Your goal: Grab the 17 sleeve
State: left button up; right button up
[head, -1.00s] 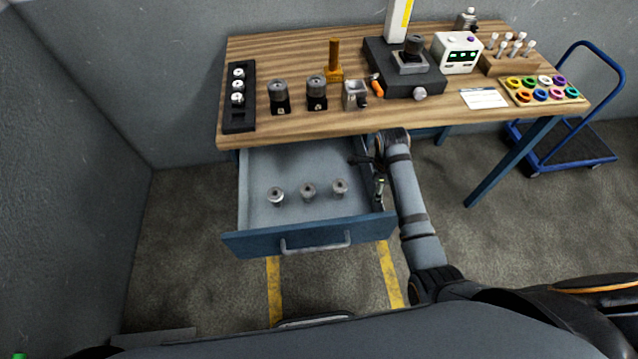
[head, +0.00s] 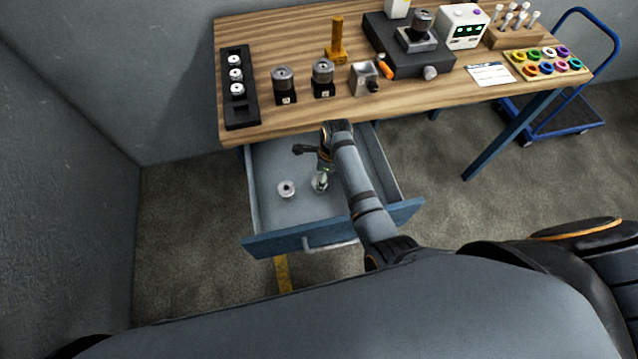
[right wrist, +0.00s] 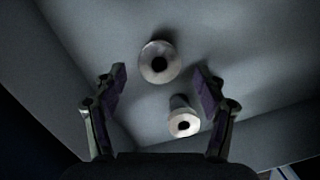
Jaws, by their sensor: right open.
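Short grey metal sleeves with a central hole stand in the open drawer (head: 272,245). The left sleeve (head: 286,189) is in plain sight in the head view. Another sleeve (head: 317,184) is partly covered by my right gripper (head: 322,177), and my right arm hides the area to its right. The right wrist view shows two sleeves from above: one sleeve (right wrist: 158,62) ahead of the fingertips, and one sleeve (right wrist: 184,122) lower, inside the span of the fingers. My right gripper (right wrist: 161,82) is open and empty. No number is readable on any sleeve. My left gripper is out of view.
The wooden workbench (head: 300,125) overhangs the drawer's back. It carries a black rack (head: 240,112), dark holders with cylinders, a small grey block (head: 363,78) and a measuring stand (head: 400,62). A blue cart (head: 560,125) is at the right.

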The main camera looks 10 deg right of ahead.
jog(key=f, duration=0.4)
jog(key=shift+a, duration=0.25)
jog(key=shift+w+a+f, duration=0.1)
jog(key=shift+w+f, duration=0.05)
jog(key=shift+f, duration=0.15)
jog(key=shift+r, duration=0.1)
jog(key=c, duration=0.4)
grip_shut()
